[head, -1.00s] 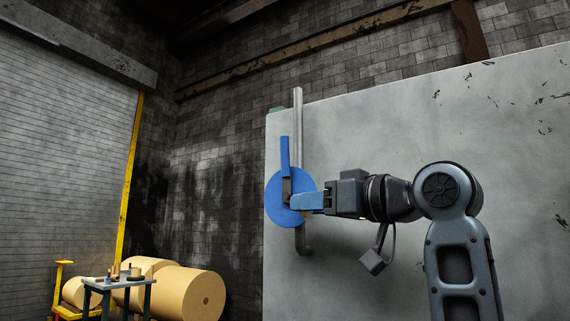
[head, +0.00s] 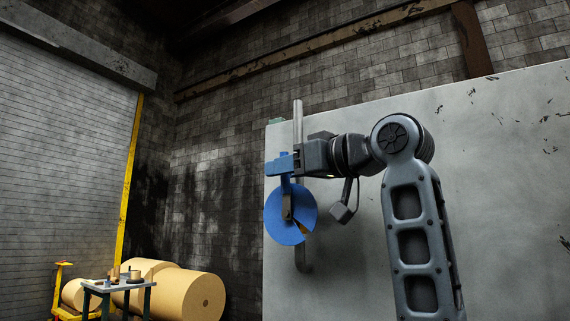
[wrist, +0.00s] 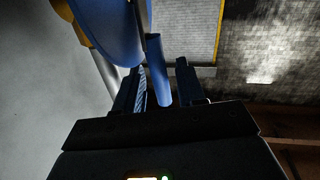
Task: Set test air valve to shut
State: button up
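The test air valve shows in the head view as a blue disc (head: 283,222) with a notch and a yellowish mark at its lower right. Its blue lever (head: 284,155) points straight up, along the grey vertical pipe (head: 298,120). My gripper (head: 282,165) is at the upper part of the lever. In the wrist view the lever (wrist: 158,70) stands between my two fingers (wrist: 162,88), nearer the left one, with a gap to the right one. The fingers look open around it. In the head view they cover part of the lever.
A large grey panel (head: 360,250) stands behind the valve and close to my arm. Tan paper rolls (head: 190,293) and a small table with items (head: 118,284) are at the lower left, well away. The space left of the panel is clear near the gripper.

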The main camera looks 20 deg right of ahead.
jog(key=shift+w+a, duration=0.15)
jog(key=shift+w, duration=0.1)
grip_shut()
dwell(0.5)
